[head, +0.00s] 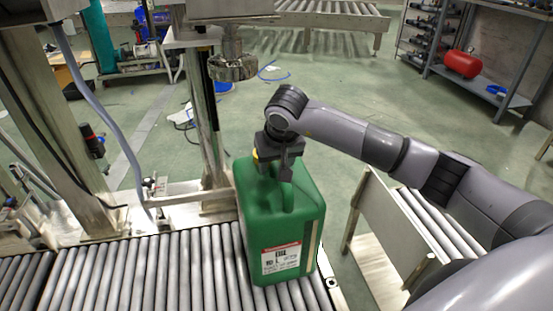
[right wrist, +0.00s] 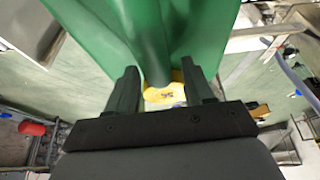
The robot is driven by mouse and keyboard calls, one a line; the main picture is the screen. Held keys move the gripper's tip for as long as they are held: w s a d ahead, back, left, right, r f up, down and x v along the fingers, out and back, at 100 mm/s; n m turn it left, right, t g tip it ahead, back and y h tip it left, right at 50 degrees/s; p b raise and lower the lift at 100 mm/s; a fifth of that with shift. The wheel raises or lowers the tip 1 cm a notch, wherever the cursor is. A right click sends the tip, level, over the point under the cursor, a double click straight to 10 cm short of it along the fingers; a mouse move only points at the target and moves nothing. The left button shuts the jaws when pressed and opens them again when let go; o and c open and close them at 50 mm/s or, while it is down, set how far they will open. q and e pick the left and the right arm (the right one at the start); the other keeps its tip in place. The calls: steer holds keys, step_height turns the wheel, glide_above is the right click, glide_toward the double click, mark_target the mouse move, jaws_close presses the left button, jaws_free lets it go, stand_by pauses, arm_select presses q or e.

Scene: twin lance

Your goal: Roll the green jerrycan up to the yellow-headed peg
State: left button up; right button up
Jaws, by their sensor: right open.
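The green jerrycan (head: 268,235) stands upright on the roller conveyor (head: 150,270) near its right end, a white label on its front. My right gripper (head: 277,172) is over its top, at the handle. In the right wrist view the open fingers (right wrist: 160,88) stand on either side of the green handle (right wrist: 152,50), with gaps showing. The jerrycan's yellow cap (right wrist: 165,95) shows beyond them; in the head view the gripper mostly hides it. I cannot make out the yellow-headed peg for certain. My left gripper is not in view.
A steel post with a filling head (head: 232,68) stands behind the conveyor, left of the jerrycan. A rail (head: 185,198) runs along the conveyor's back edge. A second roller conveyor (head: 400,235) lies to the right, past a gap. The rollers left of the jerrycan are clear.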

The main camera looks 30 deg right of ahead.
jaws_close()
stand_by(1.4)
